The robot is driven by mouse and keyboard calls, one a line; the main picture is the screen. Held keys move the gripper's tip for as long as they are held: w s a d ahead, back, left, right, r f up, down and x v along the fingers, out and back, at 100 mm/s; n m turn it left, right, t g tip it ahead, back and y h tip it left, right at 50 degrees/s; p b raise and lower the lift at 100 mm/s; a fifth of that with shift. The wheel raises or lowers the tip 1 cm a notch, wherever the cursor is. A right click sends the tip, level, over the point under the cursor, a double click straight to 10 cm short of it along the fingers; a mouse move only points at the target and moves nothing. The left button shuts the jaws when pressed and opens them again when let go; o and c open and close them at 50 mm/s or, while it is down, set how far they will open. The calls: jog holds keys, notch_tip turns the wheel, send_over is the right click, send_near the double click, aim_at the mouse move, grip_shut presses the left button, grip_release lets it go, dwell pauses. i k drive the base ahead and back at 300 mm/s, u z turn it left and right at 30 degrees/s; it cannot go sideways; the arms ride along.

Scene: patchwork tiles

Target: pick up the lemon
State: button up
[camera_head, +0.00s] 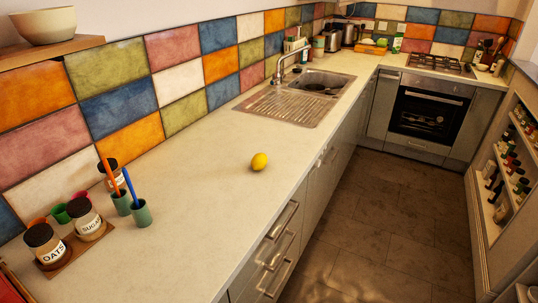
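The yellow lemon (259,161) lies alone on the pale countertop (215,185), near the middle of the view and close to the counter's front edge. Bare counter surrounds it and nothing touches it. My gripper is not in view, so its state and its position relative to the lemon do not show.
Oats (46,246) and sugar (84,217) jars stand at the front left, beside green cups (142,213) holding brushes. A sink with drainboard (283,105) lies behind the lemon. An oven (427,112) and bottle shelf (512,165) are right. The floor (375,215) is clear.

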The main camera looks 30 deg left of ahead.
aim_at(260, 160)
jog(key=i, duration=2.65)
jog(key=u, duration=2.7)
